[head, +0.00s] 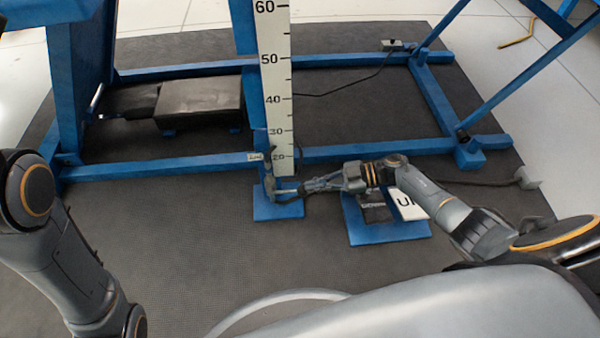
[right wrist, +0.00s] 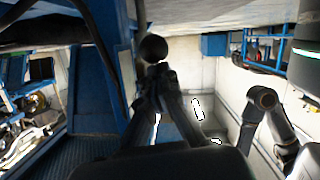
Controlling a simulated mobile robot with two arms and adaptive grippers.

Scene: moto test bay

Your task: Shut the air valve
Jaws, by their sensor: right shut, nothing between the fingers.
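A small grey fitting, which looks like the air valve (head: 269,183), sits low at the foot of the blue post, left of the ruler. Its handle position is too small to tell. My right gripper (head: 288,192) is shut and empty, with its fingertips at the right side of this fitting. In the right wrist view the closed fingers (right wrist: 165,80) point at a dark round knob (right wrist: 152,48), very close to it. I cannot tell if they touch. My left gripper is out of view; only part of the left arm shows at the left.
A white height ruler (head: 275,90) stands right behind the fitting. A blue plate (head: 388,232) with DOWN and UP pedals lies under my right arm. The blue frame rail (head: 170,167) runs behind. A dark hose crosses the floor at the right. The front mat (head: 180,240) is clear.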

